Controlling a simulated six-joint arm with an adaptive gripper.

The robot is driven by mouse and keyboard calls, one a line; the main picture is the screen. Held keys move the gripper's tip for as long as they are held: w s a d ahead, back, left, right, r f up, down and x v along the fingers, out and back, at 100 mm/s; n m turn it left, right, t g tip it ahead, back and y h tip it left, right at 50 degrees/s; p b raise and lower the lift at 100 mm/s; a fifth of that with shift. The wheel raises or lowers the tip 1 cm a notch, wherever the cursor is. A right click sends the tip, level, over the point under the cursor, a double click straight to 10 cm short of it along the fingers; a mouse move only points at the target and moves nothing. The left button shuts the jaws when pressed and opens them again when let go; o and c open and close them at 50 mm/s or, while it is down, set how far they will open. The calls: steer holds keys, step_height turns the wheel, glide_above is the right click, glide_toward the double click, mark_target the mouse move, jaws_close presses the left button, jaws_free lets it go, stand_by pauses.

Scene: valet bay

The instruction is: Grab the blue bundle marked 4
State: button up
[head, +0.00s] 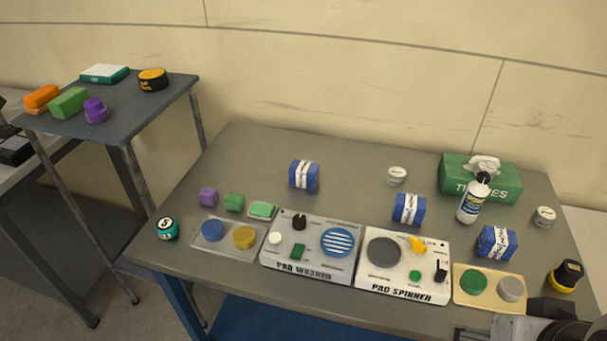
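Three blue bundles with white bands lie on the grey table. One bundle (304,176) is at the back, left of centre. A second bundle (409,210) is right of centre, behind the pad spinner. A third bundle (497,242) is further right, in front of the white bottle. The marks on the bands are too small to read, so I cannot tell which is 4. Part of my arm and what seems to be my gripper (472,333) show at the bottom right edge, cut off by the frame and apart from all bundles. I cannot see its fingers clearly.
A pad washer (313,270) and pad spinner (437,285) stand along the front, with trays of round pads beside them. A white bottle (473,200) and green tissue box (450,178) stand back right. A side table (135,115) is at left. The table's back left is clear.

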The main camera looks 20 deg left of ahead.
steer(key=shift+o, duration=0.4)
steer(key=o, duration=0.5)
steer(key=shift+w, duration=0.1)
